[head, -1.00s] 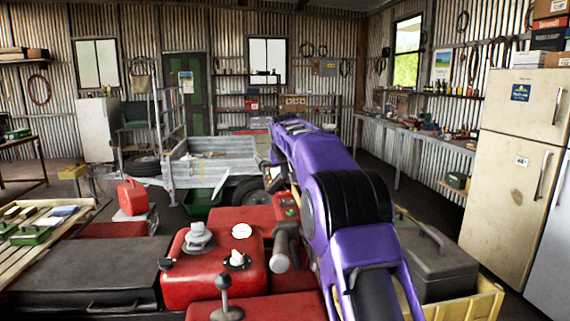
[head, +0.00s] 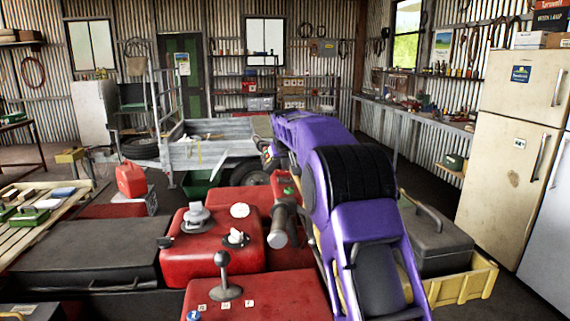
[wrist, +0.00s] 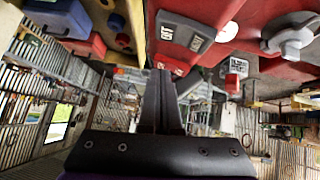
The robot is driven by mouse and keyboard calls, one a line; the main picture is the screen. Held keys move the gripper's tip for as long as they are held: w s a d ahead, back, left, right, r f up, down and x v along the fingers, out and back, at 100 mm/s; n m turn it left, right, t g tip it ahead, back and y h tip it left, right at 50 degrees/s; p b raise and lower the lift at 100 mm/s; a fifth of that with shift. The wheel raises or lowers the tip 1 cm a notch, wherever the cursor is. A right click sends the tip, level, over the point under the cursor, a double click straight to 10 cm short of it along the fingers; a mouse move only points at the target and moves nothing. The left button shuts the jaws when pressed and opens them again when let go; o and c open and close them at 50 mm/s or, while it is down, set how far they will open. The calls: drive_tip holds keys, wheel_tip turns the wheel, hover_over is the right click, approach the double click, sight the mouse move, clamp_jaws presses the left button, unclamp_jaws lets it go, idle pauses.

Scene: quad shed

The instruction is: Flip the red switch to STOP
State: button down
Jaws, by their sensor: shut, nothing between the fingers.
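The handlebar grip (head: 279,234) of the red quad is left of my purple arm in the head view. A small control housing with green and red parts (head: 286,190) sits just beyond it. In the wrist view, my gripper (wrist: 160,74) is shut and empty. Its tips are close to a red part with pale lettering (wrist: 171,65), beside a grey panel with white labels (wrist: 181,31); contact is unclear. A small red block (wrist: 234,80) is farther right. The lettering is too small to tell which red part is the switch or its position. My arm hides the fingertips in the head view.
A gear lever (head: 223,277) and grey cap (head: 197,216) stand up from the red bodywork (head: 255,298). A yellow crate (head: 474,284) with a grey case (head: 440,240) is right of my arm. A grey trailer (head: 212,150) stands beyond.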

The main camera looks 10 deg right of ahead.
drive_tip(key=shift+f, duration=0.25)
drive_tip(key=shift+a, duration=0.85)
drive_tip(key=shift+r, duration=0.1)
drive_tip(key=v, duration=1.7)
drive_tip(key=shift+r+b, duration=0.3)
drive_tip(key=shift+r, duration=0.05)
